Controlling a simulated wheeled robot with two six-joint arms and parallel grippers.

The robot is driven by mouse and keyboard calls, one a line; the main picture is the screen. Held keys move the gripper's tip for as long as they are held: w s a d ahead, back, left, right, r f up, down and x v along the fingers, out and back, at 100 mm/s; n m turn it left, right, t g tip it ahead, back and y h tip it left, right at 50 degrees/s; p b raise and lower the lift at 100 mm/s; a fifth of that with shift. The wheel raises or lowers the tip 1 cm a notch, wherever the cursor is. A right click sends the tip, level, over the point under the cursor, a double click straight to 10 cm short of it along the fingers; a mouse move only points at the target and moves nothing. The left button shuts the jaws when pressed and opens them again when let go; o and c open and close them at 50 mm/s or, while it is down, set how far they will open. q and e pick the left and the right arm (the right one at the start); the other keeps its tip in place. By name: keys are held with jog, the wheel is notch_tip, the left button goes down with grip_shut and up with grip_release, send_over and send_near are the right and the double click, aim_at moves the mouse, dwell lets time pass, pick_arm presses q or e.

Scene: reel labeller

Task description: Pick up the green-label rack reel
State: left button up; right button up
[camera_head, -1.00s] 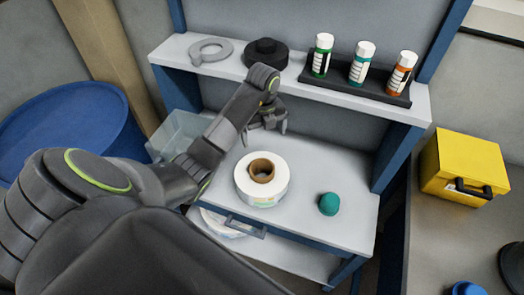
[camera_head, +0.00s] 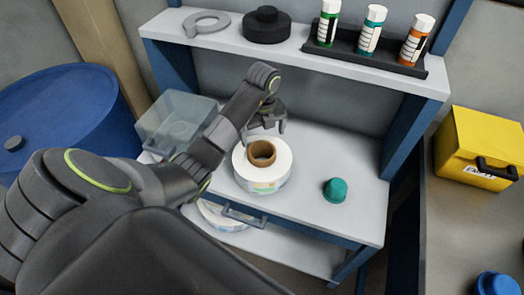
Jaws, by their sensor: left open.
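A white label reel (camera_head: 277,176) with a brown core stands on the white tabletop. Its side carries a pale label with green and yellow tints, too small to read. Another white reel (camera_head: 215,217) lies on the lower shelf, partly hidden by my arm and the tabletop edge; its label colour is unclear. My left gripper (camera_head: 266,127) is open and empty, with its fingers pointing down at the back edge of the tabletop reel in the picture. I cannot tell the height gap between them. My right gripper is not in view.
A teal knob-like object (camera_head: 335,190) sits right of the reel. A clear bin (camera_head: 176,122) stands at the left. The upper shelf (camera_head: 350,68) holds a grey ring, a black disc and a black tray of bottles. A yellow case (camera_head: 480,145) is at the right.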

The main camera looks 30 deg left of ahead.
aim_at(262, 147)
pick_arm(q)
jog(key=shift+s+a+f+b, duration=0.1)
jog(key=shift+f+b, duration=0.3)
jog(key=shift+f, duration=1.5)
jog(key=shift+a+f+b, duration=0.1)
jog(key=shift+f+b, duration=0.25)
jog(key=shift+f, duration=1.55)
jog(key=c, duration=1.8)
jog(key=shift+r, duration=0.1)
jog(key=shift+c, duration=0.8)
jog(key=shift+r, duration=0.1)
